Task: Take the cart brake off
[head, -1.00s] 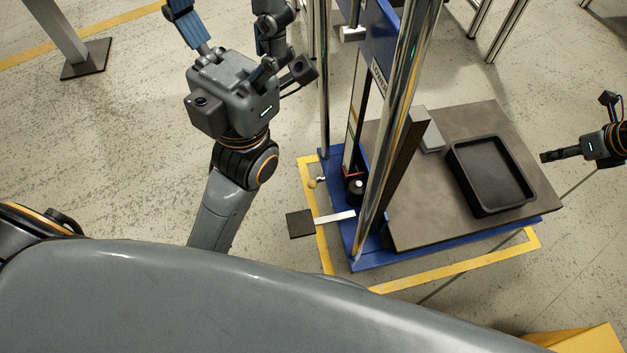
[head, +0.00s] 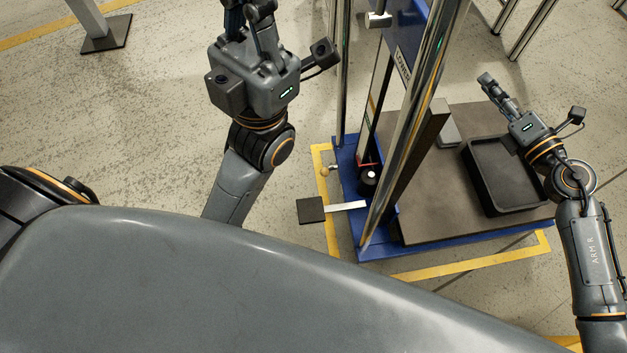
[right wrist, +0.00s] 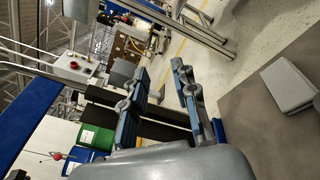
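The blue lift cart stands right of centre, with its blue base (head: 348,165) on the floor. A black foot pedal (head: 311,210) on a pale metal bar juts out from its left side. A small lever with a tan knob (head: 325,172) sits beside the base; I cannot tell which one is the brake. My right gripper (head: 485,82) is above the far right of the cart's platform, empty; its two blue-padded fingers stand apart in the right wrist view (right wrist: 163,75). My left gripper (head: 250,20) is at the top left, its fingertips cut off by the frame edge.
A black tray (head: 504,205) and a grey block (head: 447,128) rest on the cart's dark platform (head: 432,215). Chrome posts (head: 410,125) rise from the base. Yellow tape (head: 470,265) outlines the floor around it. Floor left of the pedal is clear.

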